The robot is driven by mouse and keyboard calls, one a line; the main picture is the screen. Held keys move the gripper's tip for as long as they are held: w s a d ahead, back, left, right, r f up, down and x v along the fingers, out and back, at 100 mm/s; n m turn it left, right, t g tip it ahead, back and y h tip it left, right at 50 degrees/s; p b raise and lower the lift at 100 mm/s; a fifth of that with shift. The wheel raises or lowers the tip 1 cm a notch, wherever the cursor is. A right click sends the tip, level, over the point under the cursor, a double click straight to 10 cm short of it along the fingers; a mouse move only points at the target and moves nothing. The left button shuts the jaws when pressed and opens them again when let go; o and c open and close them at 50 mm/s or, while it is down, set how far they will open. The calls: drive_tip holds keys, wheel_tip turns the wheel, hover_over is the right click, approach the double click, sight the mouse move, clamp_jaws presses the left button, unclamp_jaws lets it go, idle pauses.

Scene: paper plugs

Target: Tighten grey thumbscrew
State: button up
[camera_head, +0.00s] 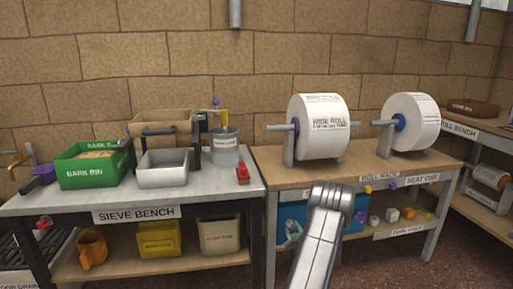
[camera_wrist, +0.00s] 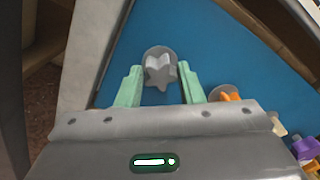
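The grey thumbscrew (camera_wrist: 160,70) has a star-shaped head on a round grey base against a blue panel (camera_wrist: 215,45). It shows in the wrist view, upper middle. My gripper (camera_wrist: 159,76) has two pale green fingers spread on either side of the thumbscrew head. Small gaps show between the fingers and the head, so it is open and not gripping.
An orange knob (camera_wrist: 230,94) is close to the right finger, with a purple knob (camera_wrist: 305,149) farther right. In the head view, the wooden bench top (camera_head: 265,160) overhangs the panel, and small coloured parts lie on the shelf to its right.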

sight(292, 228)
drive_tip(key=shift+c, duration=0.3)
drive_tip(key=m, duration=0.5)
drive_tip(key=shift+p, duration=0.3)
drive_tip(key=m, duration=0.4)
drive_tip(key=shift+m+p, duration=0.3)
drive_tip(key=shift+p, duration=0.1)
drive_tip(key=m+p, duration=0.1)
drive_tip(key=m, duration=0.8)
drive_tip(key=shift+p, duration=0.4)
drive_tip(key=o, duration=0.9)
drive_tip(key=shift+o, duration=0.2)
drive_tip(key=shift+s+d, duration=0.2)
drive_tip(key=shift+s, duration=0.8)
drive_tip(key=shift+s+d, duration=0.2)
drive_tip(key=shift+s, duration=0.75)
